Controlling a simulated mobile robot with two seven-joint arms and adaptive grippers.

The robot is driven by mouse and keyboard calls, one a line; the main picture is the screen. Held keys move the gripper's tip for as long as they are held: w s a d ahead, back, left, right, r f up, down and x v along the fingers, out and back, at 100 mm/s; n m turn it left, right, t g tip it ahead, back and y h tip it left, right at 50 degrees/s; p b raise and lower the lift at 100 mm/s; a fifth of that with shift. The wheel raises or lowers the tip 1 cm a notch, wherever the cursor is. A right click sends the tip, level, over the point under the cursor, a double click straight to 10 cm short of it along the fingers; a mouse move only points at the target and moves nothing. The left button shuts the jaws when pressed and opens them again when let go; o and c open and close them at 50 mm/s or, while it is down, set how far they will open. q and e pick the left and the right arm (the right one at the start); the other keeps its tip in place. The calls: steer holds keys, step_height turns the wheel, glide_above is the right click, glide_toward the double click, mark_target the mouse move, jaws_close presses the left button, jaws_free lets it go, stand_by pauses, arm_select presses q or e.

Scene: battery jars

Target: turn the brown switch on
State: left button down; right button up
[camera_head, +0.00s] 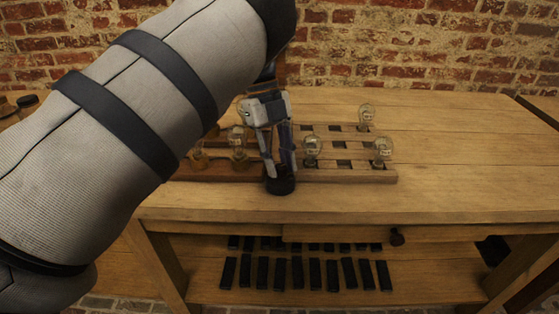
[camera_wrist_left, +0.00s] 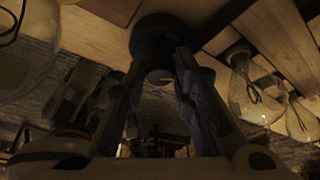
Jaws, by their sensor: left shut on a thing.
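My left gripper (camera_head: 280,168) reaches down to the front edge of the wooden bulb board and is shut on a dark round knob (camera_head: 280,185). In the left wrist view the same knob (camera_wrist_left: 160,36) sits between the two fingertips. The knob looks nearly black, and I cannot tell whether it is the brown switch. No other switch shows clearly; my left arm covers the left part of the board. My right gripper is not in view.
Glass bulbs stand on the board (camera_head: 350,176), one (camera_head: 311,150) close right of the gripper and another (camera_head: 238,142) to its left. A drawer knob (camera_head: 397,238) is on the bench front. Dark blocks (camera_head: 330,274) line the lower shelf. The bench top (camera_head: 460,170) is clear at right.

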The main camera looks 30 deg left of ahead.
arm_select(q)
steer(key=m+g+y, duration=0.1)
steer(key=m, duration=0.2)
steer(key=m+g, duration=0.1)
steer(key=m, duration=0.2)
steer(key=shift+w+d+m+y, duration=0.15)
steer(key=shift+m+y, duration=0.25)
stand_by(0.4)
steer(key=c, duration=1.3)
jaws_free()
steer(key=shift+c, duration=0.2)
steer(key=v, duration=0.7)
steer(key=shift+r, duration=0.25)
steer(key=shift+w, duration=0.1)
